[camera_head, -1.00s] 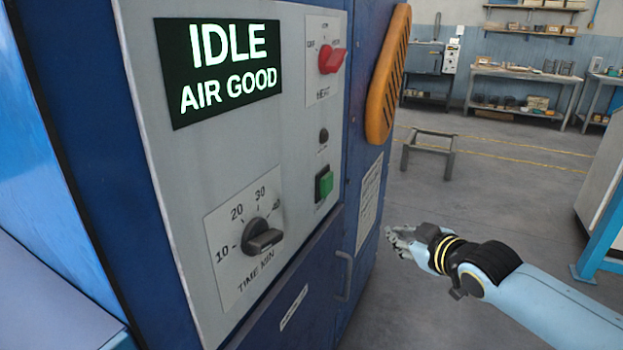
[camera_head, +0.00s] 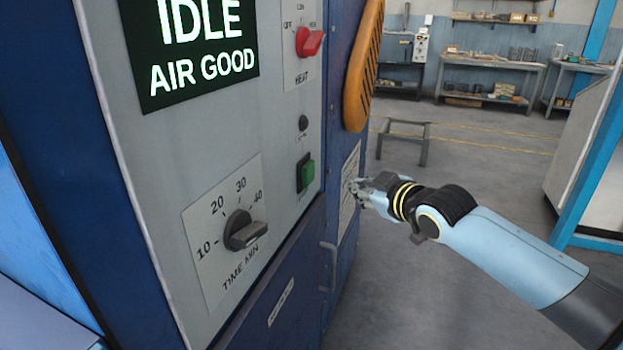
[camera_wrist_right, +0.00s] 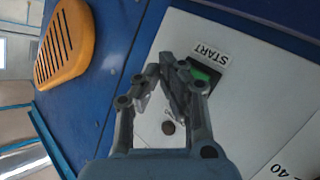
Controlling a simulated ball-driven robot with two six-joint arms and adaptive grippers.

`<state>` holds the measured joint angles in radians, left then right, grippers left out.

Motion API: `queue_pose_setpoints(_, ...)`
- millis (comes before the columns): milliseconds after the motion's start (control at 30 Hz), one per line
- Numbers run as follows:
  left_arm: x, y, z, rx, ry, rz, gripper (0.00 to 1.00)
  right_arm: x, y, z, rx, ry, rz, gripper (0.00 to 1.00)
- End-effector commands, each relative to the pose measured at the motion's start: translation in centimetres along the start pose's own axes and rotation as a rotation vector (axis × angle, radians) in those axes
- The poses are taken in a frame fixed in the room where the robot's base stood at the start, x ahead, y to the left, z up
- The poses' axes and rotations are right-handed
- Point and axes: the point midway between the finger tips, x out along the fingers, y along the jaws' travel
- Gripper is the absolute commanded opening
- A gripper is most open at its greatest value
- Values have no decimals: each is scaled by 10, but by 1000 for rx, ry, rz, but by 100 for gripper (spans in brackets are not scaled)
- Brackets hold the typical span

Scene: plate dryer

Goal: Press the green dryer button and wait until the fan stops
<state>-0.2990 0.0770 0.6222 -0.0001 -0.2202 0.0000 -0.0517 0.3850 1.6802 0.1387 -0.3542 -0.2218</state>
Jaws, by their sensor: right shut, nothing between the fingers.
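The green dryer button (camera_head: 308,173) sits in a dark frame low on the grey panel of the blue dryer. The display (camera_head: 195,45) reads IDLE, AIR GOOD. My right gripper (camera_head: 358,190) is shut and empty, to the right of the button in the head view and apart from it. In the right wrist view the fingertips (camera_wrist_right: 166,62) point toward the panel, with the green button (camera_wrist_right: 205,75) partly hidden just beyond them under a START label. My left gripper is not in view.
A red heat switch (camera_head: 309,41), a small dark knob (camera_head: 303,123) and a time dial (camera_head: 243,232) share the panel. An orange slotted cover (camera_head: 362,70) juts out at the dryer's right edge. A handle (camera_head: 330,268) sits below. The floor to the right has open room.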

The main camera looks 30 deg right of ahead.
Motion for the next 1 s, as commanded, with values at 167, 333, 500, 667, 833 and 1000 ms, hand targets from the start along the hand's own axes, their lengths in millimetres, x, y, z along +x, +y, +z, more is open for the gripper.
queue_pose_setpoints(167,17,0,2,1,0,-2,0,20,-16,-12,3,3,1,0)
queue_pose_setpoints(333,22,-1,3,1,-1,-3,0,34,-25,-23,2,0,0,0)
queue_pose_setpoints(500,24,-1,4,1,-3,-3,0,42,-31,-30,0,0,0,0)
queue_pose_setpoints(667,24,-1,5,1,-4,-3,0,45,-32,-32,-1,0,-1,0)
queue_pose_setpoints(833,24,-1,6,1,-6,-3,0,45,-33,-32,-1,0,-1,0)
queue_pose_setpoints(1000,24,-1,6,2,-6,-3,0,45,-32,-32,-1,0,-1,0)
